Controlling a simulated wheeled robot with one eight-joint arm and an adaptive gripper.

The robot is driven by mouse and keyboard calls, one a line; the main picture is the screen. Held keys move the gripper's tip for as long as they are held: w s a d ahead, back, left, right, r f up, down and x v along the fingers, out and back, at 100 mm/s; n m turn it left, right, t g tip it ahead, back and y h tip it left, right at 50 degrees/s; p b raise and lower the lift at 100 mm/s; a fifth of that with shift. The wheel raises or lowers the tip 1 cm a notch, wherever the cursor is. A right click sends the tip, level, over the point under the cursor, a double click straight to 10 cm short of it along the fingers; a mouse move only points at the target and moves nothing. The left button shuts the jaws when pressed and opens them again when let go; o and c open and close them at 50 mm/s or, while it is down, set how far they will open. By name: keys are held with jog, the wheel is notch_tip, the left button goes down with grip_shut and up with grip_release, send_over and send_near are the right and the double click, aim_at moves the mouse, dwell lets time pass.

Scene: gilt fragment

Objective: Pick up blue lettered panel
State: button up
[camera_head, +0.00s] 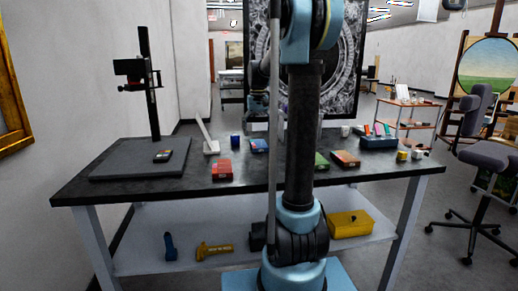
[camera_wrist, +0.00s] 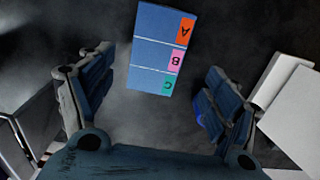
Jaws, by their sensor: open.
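The blue lettered panel (camera_wrist: 152,50) lies flat on the dark tabletop in the wrist view. It has an orange A tab, a pink B tab and a green C tab along its right side, and the letters appear upside down. In the head view a small blue flat thing (camera_head: 259,145), likely the same panel, lies left of my arm. My gripper (camera_wrist: 157,80) is open and empty, its two fingers apart on either side of the panel's lower part in the picture.
The table (camera_head: 120,195) also holds a red box (camera_head: 222,170), a blue cup (camera_head: 235,141), a white angled stand (camera_head: 211,147), a brown box (camera_head: 346,159) and a dark tray of coloured things (camera_head: 378,142). A black stand (camera_head: 146,85) rises at the left.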

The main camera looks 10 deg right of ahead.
aim_at(259, 144)
jog(key=shift+s+d+f, duration=0.1)
jog(key=shift+f, duration=1.25)
jog(key=shift+d+f, duration=0.1)
jog(key=shift+f, duration=1.2)
jog(key=c, duration=1.3)
jog(key=shift+o, duration=0.2)
